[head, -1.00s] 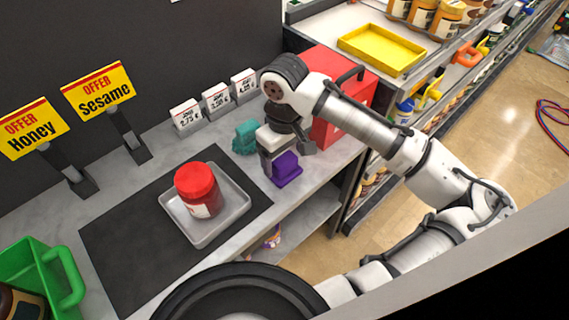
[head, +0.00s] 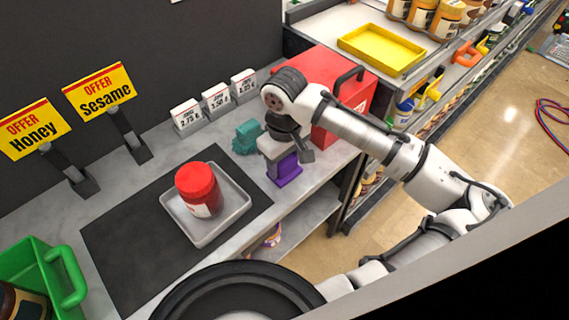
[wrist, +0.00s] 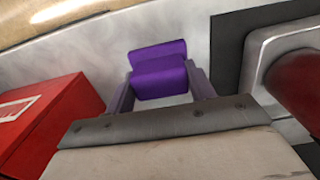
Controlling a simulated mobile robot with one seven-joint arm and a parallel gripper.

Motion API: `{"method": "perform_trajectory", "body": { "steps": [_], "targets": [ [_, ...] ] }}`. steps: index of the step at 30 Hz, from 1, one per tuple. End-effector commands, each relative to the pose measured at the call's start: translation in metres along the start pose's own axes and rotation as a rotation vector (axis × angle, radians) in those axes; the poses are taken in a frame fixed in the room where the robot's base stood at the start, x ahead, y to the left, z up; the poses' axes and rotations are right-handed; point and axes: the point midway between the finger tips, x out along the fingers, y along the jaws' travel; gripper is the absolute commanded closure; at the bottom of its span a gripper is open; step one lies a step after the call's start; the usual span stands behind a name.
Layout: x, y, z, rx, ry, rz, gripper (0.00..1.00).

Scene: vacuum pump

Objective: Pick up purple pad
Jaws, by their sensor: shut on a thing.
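The purple pad (head: 287,171) is a small block with a wider foot on the grey counter, right of the dark mat in the head view. My gripper (head: 284,160) is over it from above, with its fingers on either side of the pad. In the wrist view the pad (wrist: 160,72) sits between the two fingers (wrist: 160,92), shut on it. The pad looks still at counter height; whether it touches the counter I cannot tell.
A teal object (head: 248,137) stands just left of my gripper. A red box (head: 327,95) stands close behind on the right. A red-lidded jar (head: 199,189) is in a grey tray (head: 236,211) on the dark mat (head: 128,235). The counter's front edge is near the pad.

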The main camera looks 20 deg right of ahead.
Motion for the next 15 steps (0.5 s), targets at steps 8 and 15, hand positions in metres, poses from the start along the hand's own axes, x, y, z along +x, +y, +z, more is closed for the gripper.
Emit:
{"method": "perform_trajectory", "body": {
  "steps": [8,15],
  "targets": [
    [-0.014,0.001,-0.001,0.0,0.001,0.002,0.69],
    [-0.07,0.001,-0.001,0.0,0.004,0.004,0.69]
  ]
}}
